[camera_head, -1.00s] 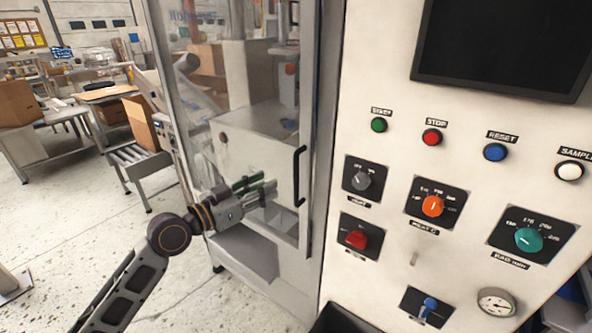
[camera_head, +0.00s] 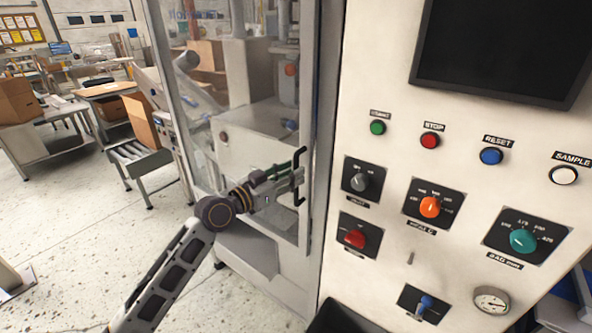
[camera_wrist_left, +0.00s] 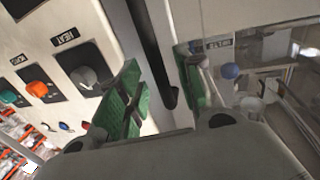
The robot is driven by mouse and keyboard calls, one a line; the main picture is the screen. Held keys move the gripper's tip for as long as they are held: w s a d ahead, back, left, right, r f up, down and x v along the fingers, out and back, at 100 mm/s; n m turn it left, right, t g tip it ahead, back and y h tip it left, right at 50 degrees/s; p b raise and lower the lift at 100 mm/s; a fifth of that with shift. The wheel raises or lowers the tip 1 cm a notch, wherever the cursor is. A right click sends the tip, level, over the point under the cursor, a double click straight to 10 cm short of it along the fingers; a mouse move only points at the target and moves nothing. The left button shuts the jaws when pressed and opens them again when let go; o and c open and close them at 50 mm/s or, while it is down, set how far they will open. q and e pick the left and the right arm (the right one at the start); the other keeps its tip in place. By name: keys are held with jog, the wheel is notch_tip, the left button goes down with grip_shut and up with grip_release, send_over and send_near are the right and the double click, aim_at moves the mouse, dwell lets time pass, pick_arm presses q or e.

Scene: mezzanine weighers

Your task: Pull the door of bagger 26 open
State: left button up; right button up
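The door of the bagger (camera_head: 309,110) is a clear panel in a grey metal frame and looks closed. Its black vertical bar handle (camera_head: 299,198) is on the door's right side. My left gripper (camera_head: 297,171) is at the middle of the handle, with its green-padded fingers apart. In the left wrist view the handle (camera_wrist_left: 151,45) runs down between the two open fingers (camera_wrist_left: 158,72). I cannot tell whether either pad touches it. No number 26 is readable. My right gripper is out of view.
Right of the door is a pale control panel (camera_head: 390,80) with a dark screen (camera_head: 505,45), buttons and knobs. A roller conveyor (camera_head: 140,160) and tables with cardboard boxes (camera_head: 18,100) stand at the left.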

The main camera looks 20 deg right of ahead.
pick_arm(q)
jog(key=shift+x, duration=1.1)
grip_shut()
